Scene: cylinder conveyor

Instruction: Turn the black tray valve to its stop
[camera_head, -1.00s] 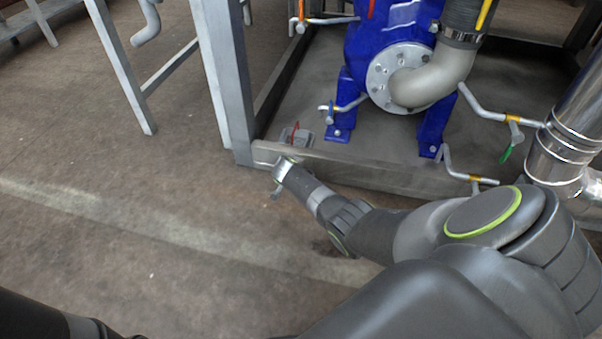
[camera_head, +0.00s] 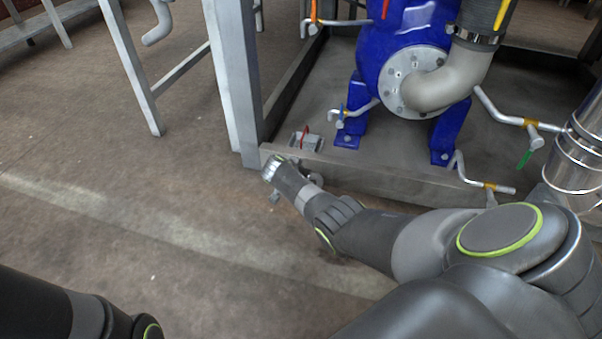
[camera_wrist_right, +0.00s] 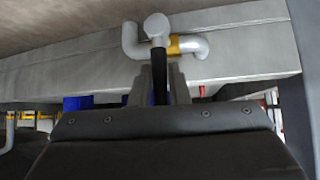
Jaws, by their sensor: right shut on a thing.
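The tray valve shows in the right wrist view as a grey bent pipe (camera_wrist_right: 195,46) with a yellow band and a round stem end (camera_wrist_right: 157,27). Its black handle (camera_wrist_right: 160,73) runs down from the stem between the fingers of my right gripper (camera_wrist_right: 158,88), which is shut on it. In the head view my right wrist (camera_head: 274,168) is at the front left corner of the tray (camera_head: 375,180). It largely hides the valve and the gripper there. My left forearm is at the lower left; its gripper is out of frame.
A blue pump (camera_head: 400,60) with a grey elbow pipe (camera_head: 440,88) stands in the tray. A grey frame post (camera_head: 235,80) rises close to my right wrist. Other valves with blue (camera_head: 341,117) and green (camera_head: 524,159) handles are nearby.

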